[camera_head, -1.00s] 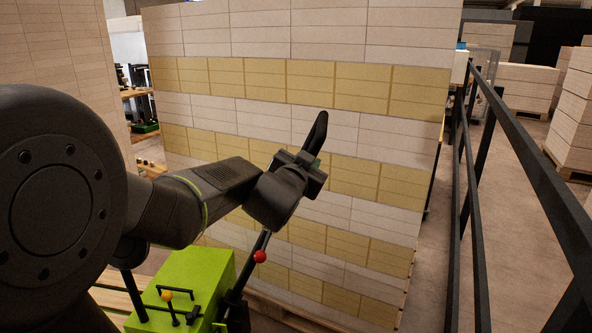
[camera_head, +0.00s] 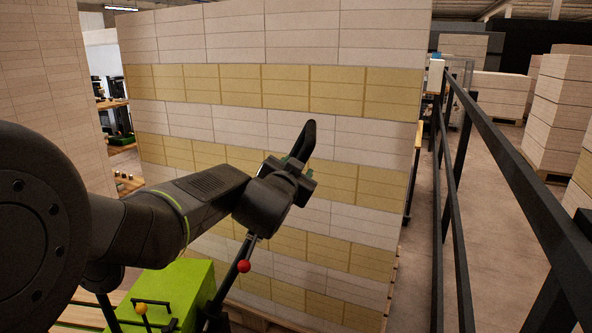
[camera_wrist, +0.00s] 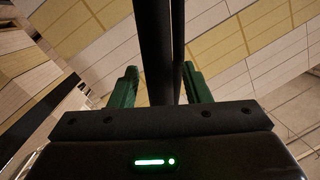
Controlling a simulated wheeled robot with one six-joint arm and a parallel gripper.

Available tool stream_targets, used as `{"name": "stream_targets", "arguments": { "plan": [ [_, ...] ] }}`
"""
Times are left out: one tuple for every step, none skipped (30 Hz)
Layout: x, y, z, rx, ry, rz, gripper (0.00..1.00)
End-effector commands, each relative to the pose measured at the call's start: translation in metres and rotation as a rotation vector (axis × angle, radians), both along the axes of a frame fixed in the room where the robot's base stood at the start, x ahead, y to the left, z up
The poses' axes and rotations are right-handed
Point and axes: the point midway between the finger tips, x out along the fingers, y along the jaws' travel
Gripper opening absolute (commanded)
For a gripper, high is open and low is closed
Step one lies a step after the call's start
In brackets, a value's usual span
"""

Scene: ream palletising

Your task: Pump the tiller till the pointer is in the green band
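The tiller is a black bar with a looped handle (camera_head: 309,138) at its top. It slants up to the right from beside a lime-green housing (camera_head: 185,285), with a red ball (camera_head: 244,266) low on its shaft. My gripper (camera_head: 295,170) is at the tiller just below the loop. In the wrist view, the green fingers of my gripper (camera_wrist: 160,86) stand one on each side of the black tiller bars (camera_wrist: 156,45), closed against them as far as I can see. No pointer or green band shows in either view.
A tall stack of cream and yellow reams (camera_head: 270,130) stands close behind the tiller. A black railing (camera_head: 462,170) runs along the right, with open floor beyond it. A small lever with a yellow ball (camera_head: 141,309) sits on the green housing. My arm fills the left.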

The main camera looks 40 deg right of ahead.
Motion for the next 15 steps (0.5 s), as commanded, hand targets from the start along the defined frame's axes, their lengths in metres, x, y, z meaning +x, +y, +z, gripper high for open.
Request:
{"name": "stream_targets", "arguments": {
  "plan": [
    [0.000, 0.000, 0.000, 0.000, 0.000, 0.000, 0.43],
    [0.000, 0.001, 0.000, 0.000, 0.000, 0.000, 0.43],
    [-0.001, 0.001, 0.001, 0.000, 0.000, 0.000, 0.43],
    [-0.002, 0.003, 0.001, 0.000, 0.000, 0.000, 0.43],
    [-0.003, 0.004, 0.001, 0.000, 0.000, 0.000, 0.43],
    [-0.004, 0.007, 0.002, 0.000, 0.000, 0.000, 0.43],
    [-0.006, 0.010, 0.002, 0.000, 0.000, 0.001, 0.43],
    [-0.008, 0.014, 0.003, -0.001, -0.002, 0.000, 0.43],
    [-0.012, 0.019, 0.004, -0.001, -0.002, 0.000, 0.43],
    [-0.014, 0.023, 0.004, -0.001, -0.002, 0.000, 0.43],
    [-0.017, 0.028, 0.005, -0.001, -0.002, 0.000, 0.43],
    [-0.021, 0.034, 0.006, -0.001, -0.001, 0.000, 0.43],
    [-0.024, 0.039, 0.007, -0.002, -0.001, 0.001, 0.43],
    [-0.028, 0.044, 0.007, -0.001, -0.001, 0.001, 0.43],
    [-0.032, 0.051, 0.008, -0.002, -0.002, 0.001, 0.43]
  ]
}}
